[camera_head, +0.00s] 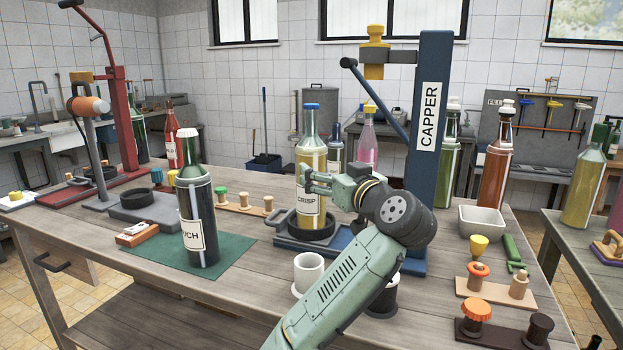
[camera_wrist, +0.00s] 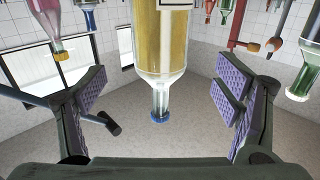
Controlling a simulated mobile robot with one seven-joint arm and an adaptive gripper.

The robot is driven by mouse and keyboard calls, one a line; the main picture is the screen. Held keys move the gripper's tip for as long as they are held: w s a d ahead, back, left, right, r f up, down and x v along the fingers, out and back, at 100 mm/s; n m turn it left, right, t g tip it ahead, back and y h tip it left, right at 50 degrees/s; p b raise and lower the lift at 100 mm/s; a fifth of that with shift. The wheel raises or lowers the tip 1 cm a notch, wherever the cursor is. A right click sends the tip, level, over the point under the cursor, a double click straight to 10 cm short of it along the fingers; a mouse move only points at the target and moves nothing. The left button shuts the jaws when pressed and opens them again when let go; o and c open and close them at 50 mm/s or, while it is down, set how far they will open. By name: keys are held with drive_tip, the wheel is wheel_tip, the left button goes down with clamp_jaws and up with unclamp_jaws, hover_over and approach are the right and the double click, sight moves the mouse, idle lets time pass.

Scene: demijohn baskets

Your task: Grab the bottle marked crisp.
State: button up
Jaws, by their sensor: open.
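The bottle marked CRISP (camera_head: 312,155) is clear with yellow contents and a blue cap. It stands upright on the round dark base of the blue capper stand, left of its column. My gripper (camera_head: 316,184) is at the height of its label, its fingers partly in front of the glass. In the wrist view, which is upside down, the bottle (camera_wrist: 160,40) hangs cap-down, centred between the pads of my open gripper (camera_wrist: 160,98). Neither pad appears to touch it. Only a corner of its label shows there.
The blue CAPPER column (camera_head: 428,130) rises just right of the bottle, with its lever angled near it. A dark bottle marked RICH (camera_head: 194,215) stands on a green mat to the left. A white cup (camera_head: 308,271) stands in front of the capper base.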

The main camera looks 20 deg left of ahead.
sight(318, 163)
drive_tip(key=p+x, duration=0.1)
drive_tip(key=x, duration=0.3)
drive_tip(key=shift+w+a+r, duration=0.1)
drive_tip(key=shift+a, duration=0.1)
drive_tip(key=shift+w+a+r+p, duration=0.15)
drive_tip(key=shift+w+a+p, duration=0.1)
drive_tip(key=shift+p, duration=0.1)
drive_tip(key=x, duration=0.1)
drive_tip(key=p+x, duration=0.2)
drive_tip(key=shift+w+a+r, duration=0.2)
drive_tip(key=shift+r, duration=0.1)
drive_tip(key=shift+w+a+f, duration=0.25)
drive_tip(key=shift+w, duration=0.15)
drive_tip(key=shift+c, duration=0.6)
drive_tip(key=c, duration=1.9)
drive_tip(key=shift+r, duration=0.2)
